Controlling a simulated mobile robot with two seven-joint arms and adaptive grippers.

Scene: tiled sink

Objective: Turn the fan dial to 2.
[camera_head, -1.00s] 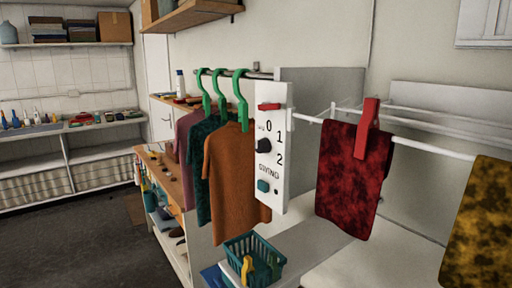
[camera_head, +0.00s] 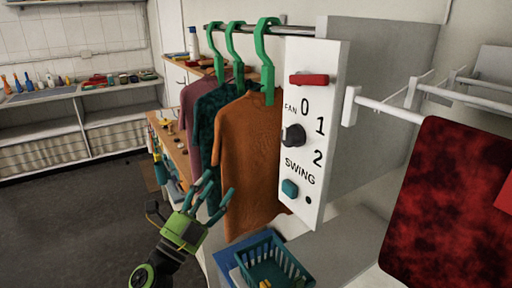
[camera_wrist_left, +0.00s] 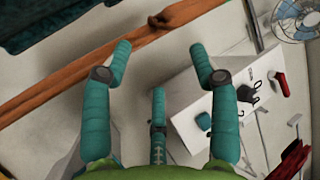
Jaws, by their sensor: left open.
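The fan dial (camera_head: 293,135) is a black knob on a white panel (camera_head: 313,110), with 0, 1 and 2 printed to its right. I cannot tell which number it points at. It also shows in the left wrist view (camera_wrist_left: 246,93), right of the fingers. My left gripper (camera_head: 217,186), green with teal fingers, is open and empty. It is left of and below the dial in the head view, apart from the panel, in front of the hanging shirts. Its spread fingers (camera_wrist_left: 160,55) also show in the left wrist view. My right gripper is out of view.
The panel also bears a red bar (camera_head: 309,79) and a teal SWING button (camera_head: 290,188). An orange shirt (camera_head: 249,150) hangs close on its left. A teal basket (camera_head: 272,262) stands below. A red cloth (camera_head: 450,205) hangs at right. A fan (camera_wrist_left: 298,20) shows in the wrist view.

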